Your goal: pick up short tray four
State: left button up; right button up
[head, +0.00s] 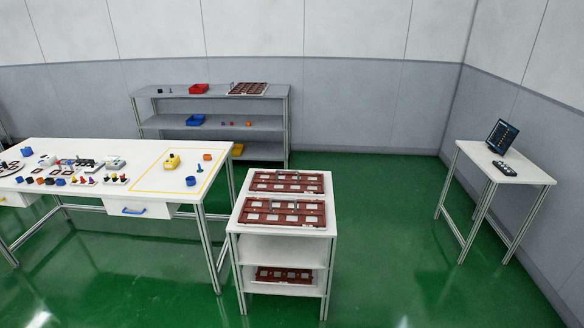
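Two dark red trays with pale square inserts lie on top of the white cart, a rear tray (287,182) and a front tray (284,212). A shorter-looking dark red tray (284,275) sits on the cart's lower shelf, partly shaded by the shelf above. Another dark red tray (248,88) lies on the top of the grey shelf unit at the back. I cannot read any number or label on the trays, so I cannot tell which is short tray four. Neither of my grippers is in view.
The white cart (328,230) stands right of a long white workbench (75,204) with several small coloured parts. The grey shelf unit (262,123) holds red and blue bins. A side table (525,175) carries a monitor (502,136). Green floor (395,235) is clear between cart and side table.

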aim_at(274, 213)
jog(key=i+z, duration=0.15)
jog(key=i, duration=0.5)
jog(key=i+j+z, duration=0.1)
jog(key=i, duration=0.5)
jog(key=i+j+z, duration=0.15)
jog(key=i, duration=0.5)
jog(key=j, duration=0.1)
